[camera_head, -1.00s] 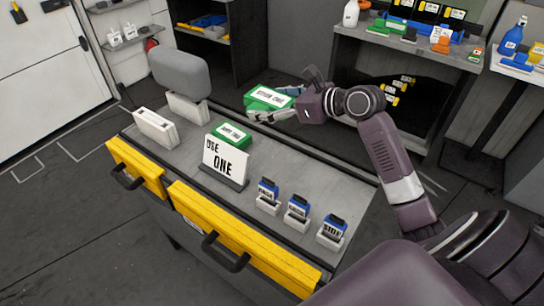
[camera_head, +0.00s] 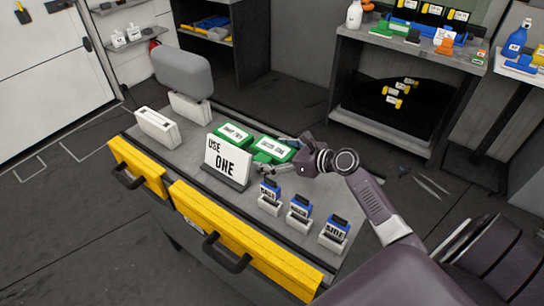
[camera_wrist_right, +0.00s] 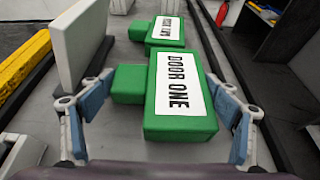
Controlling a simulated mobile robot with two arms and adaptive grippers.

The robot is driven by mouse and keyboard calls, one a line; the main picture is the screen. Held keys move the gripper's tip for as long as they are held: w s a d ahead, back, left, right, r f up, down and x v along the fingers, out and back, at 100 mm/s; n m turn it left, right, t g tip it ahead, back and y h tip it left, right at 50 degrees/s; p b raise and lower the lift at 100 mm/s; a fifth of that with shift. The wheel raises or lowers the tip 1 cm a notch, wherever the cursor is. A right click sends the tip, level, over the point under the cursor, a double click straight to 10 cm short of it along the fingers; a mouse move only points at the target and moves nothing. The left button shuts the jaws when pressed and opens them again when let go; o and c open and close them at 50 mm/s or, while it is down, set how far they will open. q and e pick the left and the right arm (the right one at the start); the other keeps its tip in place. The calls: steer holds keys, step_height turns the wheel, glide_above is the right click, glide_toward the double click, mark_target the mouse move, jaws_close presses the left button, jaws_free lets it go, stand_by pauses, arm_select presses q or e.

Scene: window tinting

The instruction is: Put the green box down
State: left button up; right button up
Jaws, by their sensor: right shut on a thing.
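The green box (camera_head: 276,149) has a white label, which reads "DOOR ONE" in the wrist view (camera_wrist_right: 180,128). My right gripper (camera_head: 272,156) is shut on it, with fingers on both sides, low over the grey bench top. I cannot tell whether its underside touches the bench. A second green box (camera_head: 232,135) with a white label lies just left of it, and beyond it in the wrist view (camera_wrist_right: 165,35). A white "USE ONE" sign (camera_head: 228,161) stands in front of them. My left gripper is not in view.
The grey bench (camera_head: 205,190) has yellow drawers (camera_head: 240,240) in front. Several small blue-topped holders (camera_head: 299,210) stand at its right part. A white box-like holder (camera_head: 155,127) stands at its left end. A dark shelf (camera_head: 390,100) stands behind.

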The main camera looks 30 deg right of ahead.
steer(key=shift+f, duration=0.45)
steer(key=o, duration=1.3)
steer(key=shift+f, duration=0.15)
steer(key=shift+s+r, duration=0.1)
steer(key=shift+r, duration=0.1)
steer(key=v, duration=1.2)
steer(key=shift+d+b, duration=0.1)
steer(key=shift+b, duration=0.2)
